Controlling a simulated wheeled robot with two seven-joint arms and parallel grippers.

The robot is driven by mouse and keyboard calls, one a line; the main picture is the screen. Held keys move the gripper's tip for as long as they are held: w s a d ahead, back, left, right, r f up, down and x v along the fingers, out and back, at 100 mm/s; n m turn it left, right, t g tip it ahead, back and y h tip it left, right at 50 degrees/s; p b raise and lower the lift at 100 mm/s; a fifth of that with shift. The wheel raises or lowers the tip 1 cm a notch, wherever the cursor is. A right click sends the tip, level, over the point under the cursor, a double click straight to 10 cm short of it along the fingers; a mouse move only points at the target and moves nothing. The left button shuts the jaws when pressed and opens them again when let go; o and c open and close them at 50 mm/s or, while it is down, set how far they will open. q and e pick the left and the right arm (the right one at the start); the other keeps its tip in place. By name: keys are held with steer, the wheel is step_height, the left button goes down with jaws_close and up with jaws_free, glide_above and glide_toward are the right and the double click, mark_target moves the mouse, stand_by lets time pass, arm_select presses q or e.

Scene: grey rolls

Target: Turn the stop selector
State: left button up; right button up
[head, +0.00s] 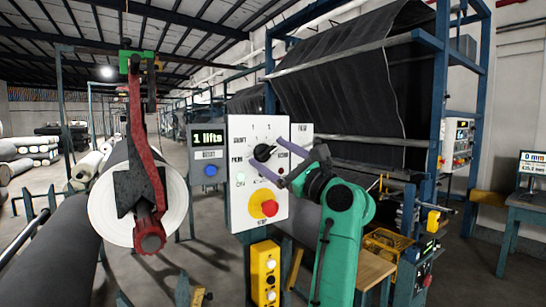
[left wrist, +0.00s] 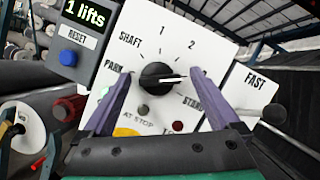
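The stop selector is a black round knob (left wrist: 157,77) on a white panel (left wrist: 205,33), with SHAFT, PARK, 1, 2 and STAND labels around it. Its white pointer line points right, between 2 and STAND. In the head view the knob (head: 264,152) sits high on the panel (head: 240,190). My left gripper (left wrist: 162,88) has its two purple fingers spread wide, one on each side of the knob, with visible gaps. My left gripper (head: 276,168) is in front of the panel in the head view. Whether the fingertips touch the panel is unclear. My right gripper is out of view.
A red stop button on yellow (head: 269,208) sits below the knob. A grey box with a "1 lifts" display (head: 208,138) and blue button is left of the panel; a FAST plate (left wrist: 254,92) is right. A large roll (head: 110,205) with a red arm stands further left.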

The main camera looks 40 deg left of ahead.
arm_select(q)
steer(key=shift+d+f, duration=0.15)
steer(key=shift+f, duration=0.05)
steer(key=b+v, duration=0.6)
steer(key=v, duration=0.8)
